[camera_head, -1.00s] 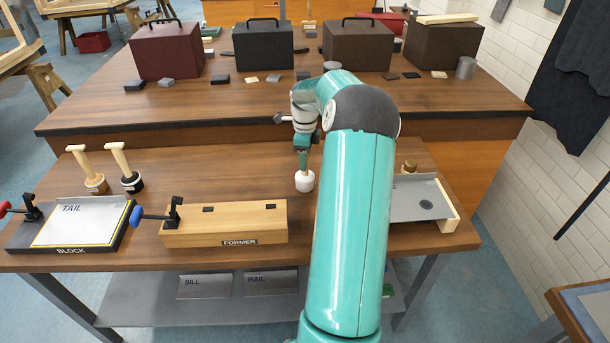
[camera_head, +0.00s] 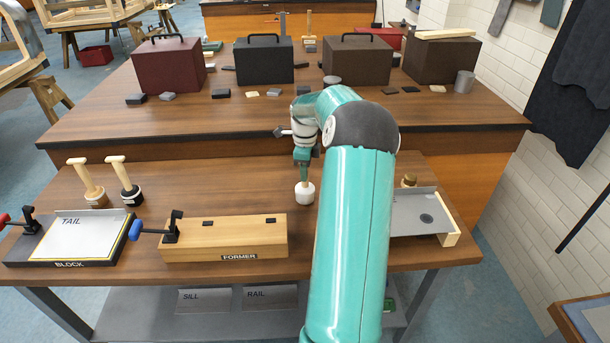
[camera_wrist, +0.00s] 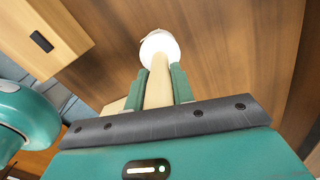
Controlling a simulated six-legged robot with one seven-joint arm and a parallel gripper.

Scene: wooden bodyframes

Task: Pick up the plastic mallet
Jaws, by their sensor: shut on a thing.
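The plastic mallet (camera_head: 305,194) has a white head and a pale wooden handle. In the head view it is upright, head down, on or just above the wooden bench; I cannot tell whether it touches. My gripper (camera_head: 303,168) is above it, pointing down, with its fingers around the handle. In the wrist view the white mallet head (camera_wrist: 159,46) shows beyond the green fingers of my gripper (camera_wrist: 163,85), which are shut on the handle. Two other mallets, one with a tan head (camera_head: 95,196) and one with a black head (camera_head: 131,193), stand at the left.
The wooden FORMER block (camera_head: 225,240) lies left of the mallet, close by. The TAIL block (camera_head: 75,240) with clamps is at the far left. A grey metal sheet (camera_head: 415,212) is at the right. The raised rear bench (camera_head: 180,122) holds several boxes.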

